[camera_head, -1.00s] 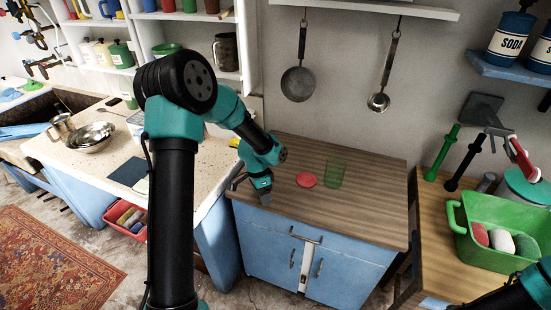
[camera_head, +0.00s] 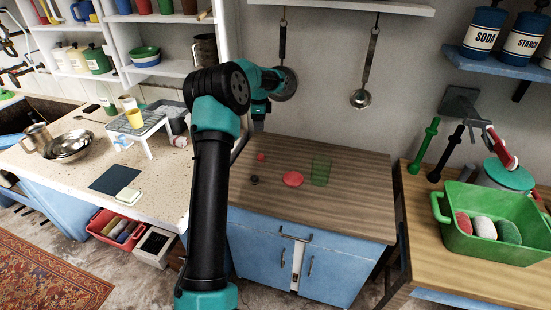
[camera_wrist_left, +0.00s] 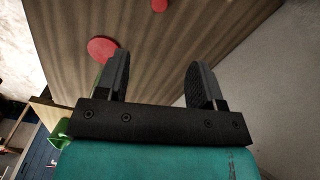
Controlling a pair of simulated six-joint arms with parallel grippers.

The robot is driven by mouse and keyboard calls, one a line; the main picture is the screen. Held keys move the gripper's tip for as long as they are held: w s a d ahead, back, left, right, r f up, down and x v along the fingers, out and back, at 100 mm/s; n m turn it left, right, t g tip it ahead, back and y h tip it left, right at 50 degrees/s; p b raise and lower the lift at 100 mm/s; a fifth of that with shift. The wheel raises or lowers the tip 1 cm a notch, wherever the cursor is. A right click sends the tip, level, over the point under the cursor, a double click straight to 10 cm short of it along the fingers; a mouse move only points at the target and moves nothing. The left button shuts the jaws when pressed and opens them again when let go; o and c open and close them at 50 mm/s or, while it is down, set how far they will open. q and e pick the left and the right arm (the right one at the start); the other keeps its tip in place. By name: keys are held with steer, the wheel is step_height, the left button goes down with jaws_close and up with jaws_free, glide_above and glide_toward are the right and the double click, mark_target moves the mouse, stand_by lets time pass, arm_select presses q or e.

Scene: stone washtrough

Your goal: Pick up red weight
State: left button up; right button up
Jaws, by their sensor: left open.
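A small red piece (camera_head: 261,157), which looks like the red weight, sits on the wooden top of the blue cabinet. It seems to show at the top edge of the left wrist view (camera_wrist_left: 159,5). A larger flat red disc (camera_head: 293,179) lies nearer the middle, also seen in the left wrist view (camera_wrist_left: 101,49). My left gripper (camera_head: 259,122) is above the back left of the cabinet top, behind the small red piece and apart from it. Its two fingers (camera_wrist_left: 159,82) are spread with nothing between them. My right gripper is out of view.
A green see-through cup (camera_head: 320,172) stands right beside the disc. A small dark piece (camera_head: 254,180) sits in front of the small red one. A ladle (camera_head: 363,97) hangs on the wall behind. The cabinet top's right side (camera_head: 360,190) is clear.

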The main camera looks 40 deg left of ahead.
arm_select(q)
steer(key=shift+s, duration=0.1)
glide_toward(261, 155)
step_height(261, 155, down, 5)
steer(key=shift+a+f, duration=0.1)
stand_by(0.6)
steer(key=shift+f, duration=2.6)
steer(key=shift+c, duration=0.3)
steer(key=c, duration=0.9)
